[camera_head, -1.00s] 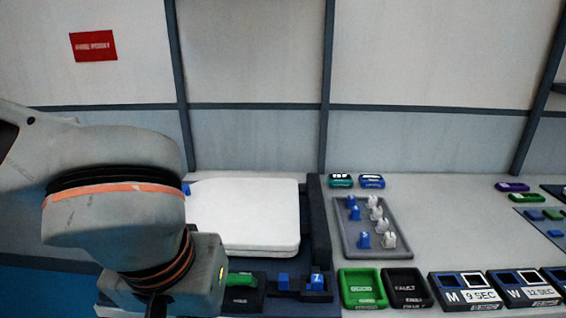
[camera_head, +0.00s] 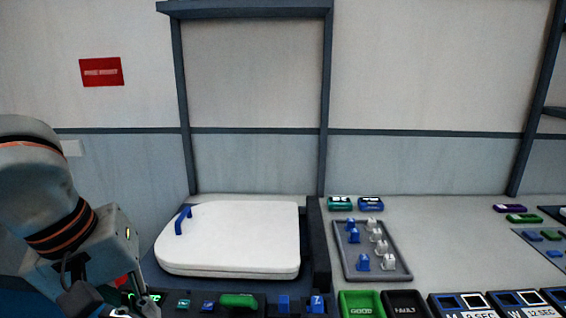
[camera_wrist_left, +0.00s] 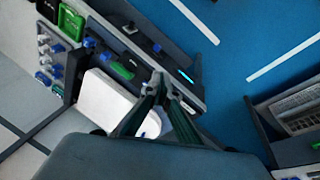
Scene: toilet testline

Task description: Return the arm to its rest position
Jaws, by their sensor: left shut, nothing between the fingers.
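My left arm comes in from the left edge in the head view. Its gripper (camera_head: 138,304) is low at the bottom left, left of the row of small controls and in front of the white toilet lid. In the left wrist view the left gripper (camera_wrist_left: 160,78) has its fingertips together with nothing between them. It hangs above the front edge of the bench, apart from the things below. My right gripper is not in view.
The white lid with a blue handle (camera_head: 230,238) lies closed. A grey tray (camera_head: 342,265) holds blue and white pieces. Green (camera_head: 361,305) and black (camera_head: 405,304) bins stand at the front right. Blue floor (camera_wrist_left: 240,30) is open beside the bench.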

